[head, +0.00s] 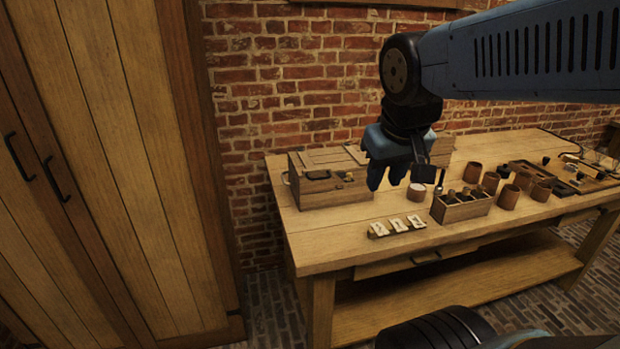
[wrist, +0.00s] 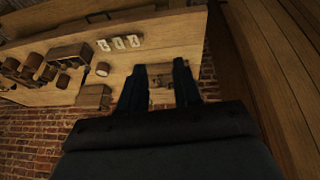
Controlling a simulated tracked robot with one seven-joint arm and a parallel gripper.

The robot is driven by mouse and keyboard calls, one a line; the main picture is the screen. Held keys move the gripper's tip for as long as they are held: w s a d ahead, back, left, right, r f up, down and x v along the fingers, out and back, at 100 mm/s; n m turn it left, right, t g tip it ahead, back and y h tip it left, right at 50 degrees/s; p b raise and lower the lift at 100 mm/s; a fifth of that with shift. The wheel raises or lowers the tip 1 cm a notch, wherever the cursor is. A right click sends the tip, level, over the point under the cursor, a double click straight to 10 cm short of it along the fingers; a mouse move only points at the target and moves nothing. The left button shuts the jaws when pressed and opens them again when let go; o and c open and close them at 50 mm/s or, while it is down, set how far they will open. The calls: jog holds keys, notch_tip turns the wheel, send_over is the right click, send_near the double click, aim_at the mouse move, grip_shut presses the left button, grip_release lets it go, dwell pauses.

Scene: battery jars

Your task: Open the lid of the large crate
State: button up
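The large crate (head: 330,192) is a wooden box at the left end of the workbench, against the brick wall. Its lid (head: 322,158) looks shut, with a dark handle (head: 317,174) near the front edge. My gripper (head: 386,182) hangs fingers down, to the right of the crate and above the bench in the head view, hiding part of what stands behind it. In the wrist view my gripper (wrist: 160,68) has its fingers apart, with part of the large crate (wrist: 160,82) showing between them. Nothing is held, and I see no contact with the crate.
The workbench (head: 340,237) holds a small divided box (head: 460,211), several brown jars (head: 508,197) and three pale tiles (head: 397,225). A smaller wooden box (wrist: 92,97) shows in the wrist view. A tall wooden cupboard (head: 130,150) stands left. The bench's front left is clear.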

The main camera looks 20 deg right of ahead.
jog(key=w+d+f+n+g+h, duration=0.1)
jog(key=w+d+f+g+h, duration=0.2)
jog(key=w+f+h, duration=0.2)
jog(key=n+t+h, duration=0.6)
jog(key=n+t, duration=0.3)
jog(key=t, duration=0.1)
send_near(319, 179)
jog(key=x, duration=1)
jog(key=shift+w+f, duration=0.15)
jog(key=shift+w, duration=0.1)
jog(key=shift+c, duration=0.3)
grip_shut()
